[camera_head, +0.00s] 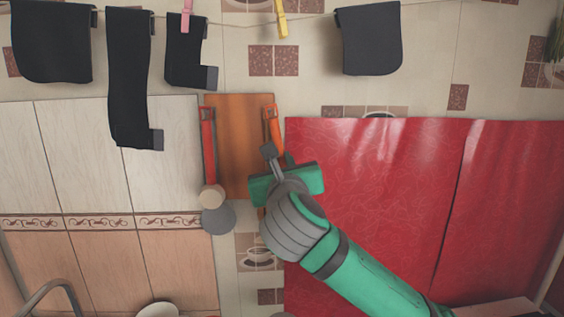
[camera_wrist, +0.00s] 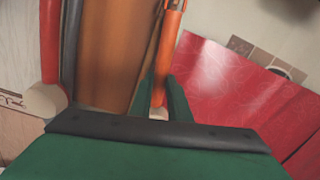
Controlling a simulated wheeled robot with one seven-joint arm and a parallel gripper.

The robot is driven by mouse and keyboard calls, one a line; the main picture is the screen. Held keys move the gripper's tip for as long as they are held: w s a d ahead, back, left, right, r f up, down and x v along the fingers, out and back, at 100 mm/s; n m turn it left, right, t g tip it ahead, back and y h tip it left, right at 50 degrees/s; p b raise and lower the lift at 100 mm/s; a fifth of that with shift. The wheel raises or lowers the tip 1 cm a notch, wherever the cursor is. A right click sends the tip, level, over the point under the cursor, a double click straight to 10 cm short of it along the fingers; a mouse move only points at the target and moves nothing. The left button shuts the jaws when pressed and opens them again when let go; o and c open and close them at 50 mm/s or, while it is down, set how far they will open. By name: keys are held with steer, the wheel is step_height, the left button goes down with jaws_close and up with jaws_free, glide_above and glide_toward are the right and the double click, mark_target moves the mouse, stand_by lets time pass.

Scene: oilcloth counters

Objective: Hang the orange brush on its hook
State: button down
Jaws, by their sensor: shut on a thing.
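The orange brush (camera_head: 272,119) is upright in front of the right edge of a wooden board, handle end up. Its orange handle also shows in the wrist view (camera_wrist: 170,45), running down between my green fingers. My gripper (camera_head: 279,157) is shut on the lower part of this handle; the fingers also show in the wrist view (camera_wrist: 162,103). A small pale part shows below the handle there. The rest of the brush is hidden behind my gripper. The hook cannot be made out, and I cannot tell whether the handle's top touches it.
A red-handled brush (camera_head: 208,145) hangs at the left of the wooden board (camera_head: 238,140), with a grey utensil (camera_head: 218,217) behind it. A red sheet (camera_head: 370,210) covers the wall at right. Dark socks (camera_head: 128,75) hang from a line above.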

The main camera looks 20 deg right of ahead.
steer(key=shift+w+f, duration=0.2)
steer(key=shift+f, duration=0.4)
steer(key=c, duration=1.6)
jaws_free()
steer(key=shift+w+d, duration=0.1)
steer(key=shift+r, duration=0.2)
